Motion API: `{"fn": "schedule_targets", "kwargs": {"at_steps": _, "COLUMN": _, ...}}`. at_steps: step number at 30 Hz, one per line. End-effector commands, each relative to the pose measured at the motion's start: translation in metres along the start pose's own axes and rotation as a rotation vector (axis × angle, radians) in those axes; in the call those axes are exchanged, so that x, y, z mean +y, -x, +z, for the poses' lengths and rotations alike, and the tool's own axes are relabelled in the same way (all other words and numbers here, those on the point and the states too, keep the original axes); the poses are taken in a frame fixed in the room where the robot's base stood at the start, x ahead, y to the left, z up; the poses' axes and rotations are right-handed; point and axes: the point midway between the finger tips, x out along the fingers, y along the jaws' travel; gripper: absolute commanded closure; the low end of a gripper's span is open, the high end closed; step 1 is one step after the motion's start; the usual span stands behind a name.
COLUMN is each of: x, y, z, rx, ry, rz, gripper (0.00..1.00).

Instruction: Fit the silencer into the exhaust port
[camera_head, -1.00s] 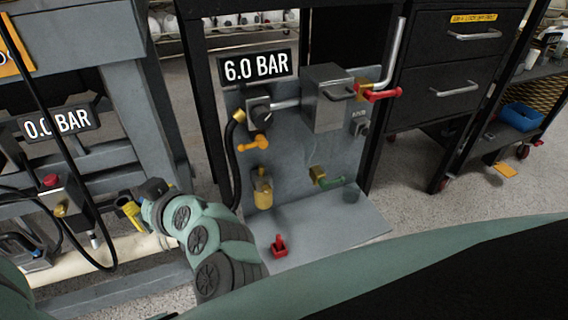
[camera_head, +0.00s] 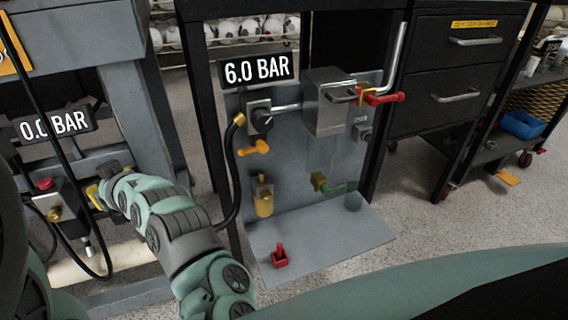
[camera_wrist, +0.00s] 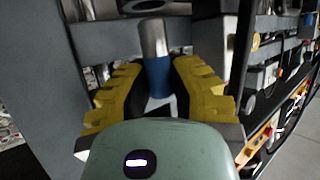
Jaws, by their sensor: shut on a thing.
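My gripper (camera_wrist: 160,88) has yellow fingers and is shut on a small cylinder, apparently the silencer (camera_wrist: 157,72), with a blue lower part and a silver upper end pointing away from my palm. In the head view my gripper (camera_head: 97,194) is at the left, beside a grey box (camera_head: 40,198) with a red button and a brass fitting. The held silencer cannot be made out there. I cannot tell which opening is the exhaust port; no contact between silencer and port is visible.
The press frame (camera_head: 148,120) and a black hose (camera_head: 82,150) are close to my gripper. A grey panel (camera_head: 285,165) reading 6.0 BAR, with valves and a red-handled lever (camera_head: 382,97), stands to the right. A drawer cabinet (camera_head: 455,75) is farther right.

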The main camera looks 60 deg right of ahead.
Motion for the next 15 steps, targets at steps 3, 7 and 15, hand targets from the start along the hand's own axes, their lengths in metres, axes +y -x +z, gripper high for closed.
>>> {"fn": "schedule_targets", "kwargs": {"at_steps": 3, "x": -0.001, "y": -0.01, "z": 0.014, "rx": -0.002, "ry": -0.001, "rz": -0.003, "gripper": 1.0}}
{"fn": "schedule_targets", "kwargs": {"at_steps": 7, "x": 0.0, "y": -0.017, "z": 0.032, "rx": -0.001, "ry": -0.002, "rz": 0.0, "gripper": 1.0}}
{"fn": "schedule_targets", "kwargs": {"at_steps": 15, "x": 0.0, "y": -0.017, "z": 0.031, "rx": 0.002, "ry": 0.0, "rz": -0.001, "gripper": 1.0}}
